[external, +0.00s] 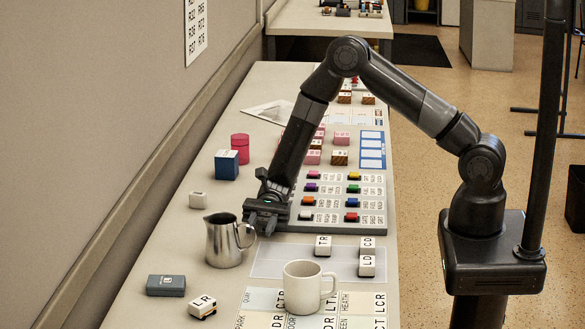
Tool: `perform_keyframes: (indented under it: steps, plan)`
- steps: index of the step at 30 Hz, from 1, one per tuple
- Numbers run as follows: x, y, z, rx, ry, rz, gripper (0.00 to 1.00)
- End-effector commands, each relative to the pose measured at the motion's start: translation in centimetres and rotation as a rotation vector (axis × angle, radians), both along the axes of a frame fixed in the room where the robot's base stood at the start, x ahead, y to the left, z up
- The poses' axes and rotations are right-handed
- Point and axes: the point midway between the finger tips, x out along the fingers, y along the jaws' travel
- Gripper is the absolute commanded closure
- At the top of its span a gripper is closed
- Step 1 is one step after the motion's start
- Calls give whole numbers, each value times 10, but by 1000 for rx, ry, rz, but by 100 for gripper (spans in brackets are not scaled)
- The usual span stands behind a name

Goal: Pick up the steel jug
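The steel jug (223,246) stands upright on the desk at the left of the middle, its spout to the left and its handle to the right. My gripper (261,226) points down just right of the jug, close to the handle. Its two fingers show apart, with a gap between them. I cannot tell from this view whether the handle lies between the fingers or behind them, or whether they touch it.
A white mug (301,287) stands in front on the right, and a grey box (166,286) lies front left. A button panel (335,205) is behind my gripper. A blue box (227,165) and a pink canister (240,147) stand farther back. The wall runs along the left.

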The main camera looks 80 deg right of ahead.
Motion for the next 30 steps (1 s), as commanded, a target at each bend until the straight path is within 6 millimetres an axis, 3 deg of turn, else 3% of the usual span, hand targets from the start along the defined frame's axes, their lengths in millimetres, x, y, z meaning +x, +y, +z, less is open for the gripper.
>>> perform_keyframes:
  steps: [15,23,30]
  plan:
    - [4,64,-1,-3,-1,4,70]
    - [5,66,-1,-2,-1,3,70]
    - [5,65,-1,-2,-2,3,90]
